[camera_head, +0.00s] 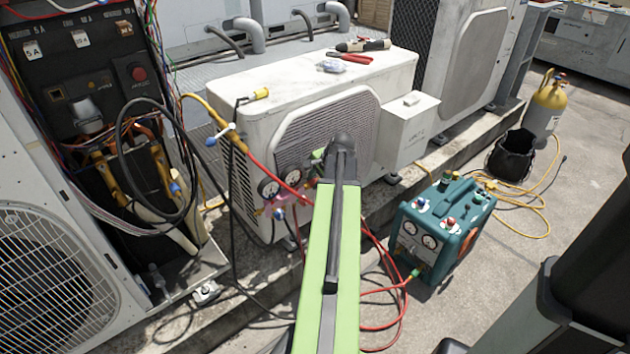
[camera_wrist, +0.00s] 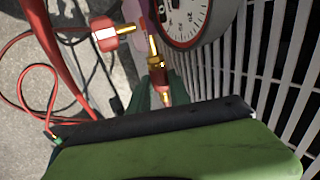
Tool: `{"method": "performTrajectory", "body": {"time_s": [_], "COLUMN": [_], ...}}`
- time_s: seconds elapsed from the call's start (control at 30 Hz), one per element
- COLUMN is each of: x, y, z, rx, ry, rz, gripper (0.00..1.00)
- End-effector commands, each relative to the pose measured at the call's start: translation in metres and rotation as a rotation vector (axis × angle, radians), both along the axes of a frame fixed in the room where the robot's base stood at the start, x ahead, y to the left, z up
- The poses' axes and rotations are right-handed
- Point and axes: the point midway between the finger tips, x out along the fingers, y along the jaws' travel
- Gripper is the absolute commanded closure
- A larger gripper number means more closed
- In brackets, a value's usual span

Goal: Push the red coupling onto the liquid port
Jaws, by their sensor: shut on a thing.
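My gripper (camera_wrist: 168,88) shows in the wrist view as dark green fingers past the black edge of my green wrist. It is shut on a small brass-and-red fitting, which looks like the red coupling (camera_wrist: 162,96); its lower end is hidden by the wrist. Brass parts (camera_wrist: 154,55) stand in line just above it; I cannot tell whether they touch or are joined. A red knob with a brass stem (camera_wrist: 105,32) is to the upper left. In the head view my arm hides the fingertips, in front of the white condenser (camera_head: 300,80). I cannot make out the liquid port for certain.
Gauges (camera_head: 268,187) hang by the condenser's grille, one close in the wrist view (camera_wrist: 185,20). A red hose (camera_wrist: 50,85) loops at left. A teal recovery unit (camera_head: 440,230) stands right of my arm. Open wiring (camera_head: 90,80) is at left. Tools (camera_head: 358,48) lie on the condenser.

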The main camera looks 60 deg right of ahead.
Motion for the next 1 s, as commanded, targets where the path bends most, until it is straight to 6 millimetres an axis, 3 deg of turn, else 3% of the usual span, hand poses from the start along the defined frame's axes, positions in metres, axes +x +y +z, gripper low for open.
{"method": "performTrajectory", "body": {"time_s": [0.03,0.2,1.0], "x": [-0.0008,-0.0009,-0.002], "y": [0.0005,0.0007,-0.0033], "z": [-0.0005,-0.0006,-0.0007], "rx": [0.001,0.002,0.0], "ry": [0.003,0.004,0.004], "rz": [0.001,0.001,0.002], "gripper": [0.81,1.0,1.0]}}
